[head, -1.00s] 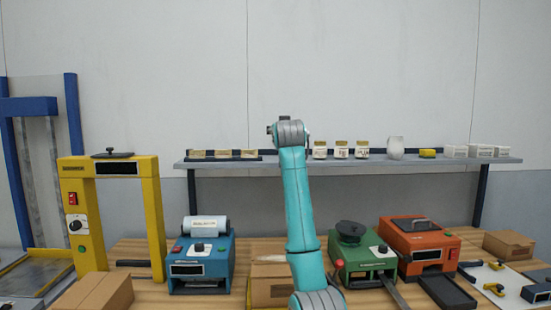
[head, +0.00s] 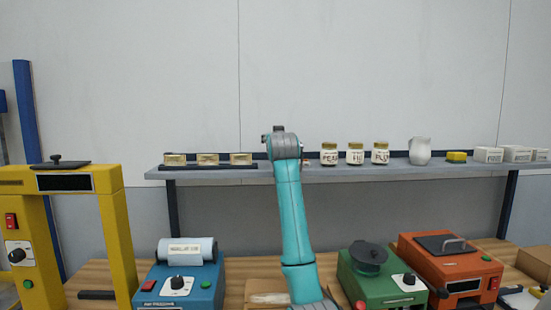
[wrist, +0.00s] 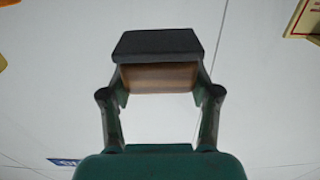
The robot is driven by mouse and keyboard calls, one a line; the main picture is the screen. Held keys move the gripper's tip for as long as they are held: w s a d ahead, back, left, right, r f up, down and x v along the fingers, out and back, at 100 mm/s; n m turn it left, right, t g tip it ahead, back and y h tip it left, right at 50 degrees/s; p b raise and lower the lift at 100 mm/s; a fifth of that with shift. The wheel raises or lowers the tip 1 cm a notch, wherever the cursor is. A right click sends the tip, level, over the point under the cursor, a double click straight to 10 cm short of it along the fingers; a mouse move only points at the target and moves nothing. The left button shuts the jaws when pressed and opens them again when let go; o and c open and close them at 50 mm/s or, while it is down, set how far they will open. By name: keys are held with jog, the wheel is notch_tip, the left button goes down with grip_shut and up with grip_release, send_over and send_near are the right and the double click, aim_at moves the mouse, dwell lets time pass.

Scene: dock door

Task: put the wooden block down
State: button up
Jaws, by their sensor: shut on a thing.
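The wooden block (wrist: 158,79) is between the two fingers of my gripper (wrist: 159,90) in the wrist view. It shows a brown wood-grain face and a dark grey face above it. My gripper is shut on it, one finger on each side. Behind it in the wrist view is mostly pale wall, with no surface seen touching the block. In the head view my arm hides the gripper and the block.
A wall shelf (head: 325,167) holds sponges in a dark tray (head: 208,166), several jars (head: 355,153), a white vase (head: 420,151), a yellow sponge (head: 456,157) and white boxes. On the wooden bench (head: 260,268) stand a blue machine (head: 180,287), a green machine (head: 380,285) and an orange machine (head: 450,268). A yellow frame (head: 115,240) is left.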

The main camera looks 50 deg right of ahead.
jog(key=shift+f, duration=2.8)
jog(key=o, duration=1.2)
jog(key=shift+f, duration=0.1)
jog(key=shift+a, duration=0.1)
jog(key=v, duration=1.2)
jog(key=shift+s, duration=0.1)
